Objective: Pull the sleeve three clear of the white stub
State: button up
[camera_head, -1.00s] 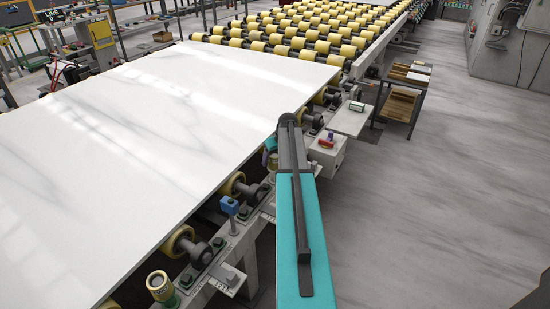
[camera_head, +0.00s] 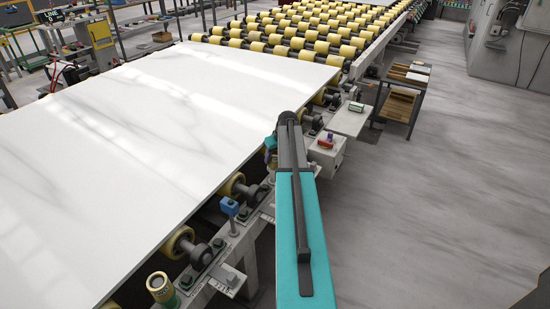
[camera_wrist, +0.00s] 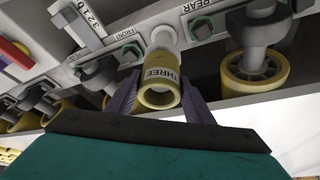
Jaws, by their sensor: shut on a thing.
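In the wrist view a yellow sleeve marked THREE (camera_wrist: 160,80) sits between the two dark fingers of my gripper (camera_wrist: 160,98), which is shut on it. The sleeve's open end faces the camera. The white stub (camera_wrist: 163,38) shows just behind the sleeve's far end, in line with it; whether the stub still reaches inside the sleeve cannot be told.
A large white stone slab (camera_head: 150,130) lies on yellow rollers (camera_head: 290,40) to the left of my arm. Another yellow sleeve (camera_head: 160,287) stands at the near rail. A wheel (camera_wrist: 253,70) is right of the held sleeve. Grey floor on the right is free.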

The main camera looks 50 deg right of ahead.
jog(key=shift+r+p, duration=1.35)
jog(key=shift+r, duration=1.75)
jog(key=shift+r+p, duration=1.3)
jog(key=shift+r, duration=1.6)
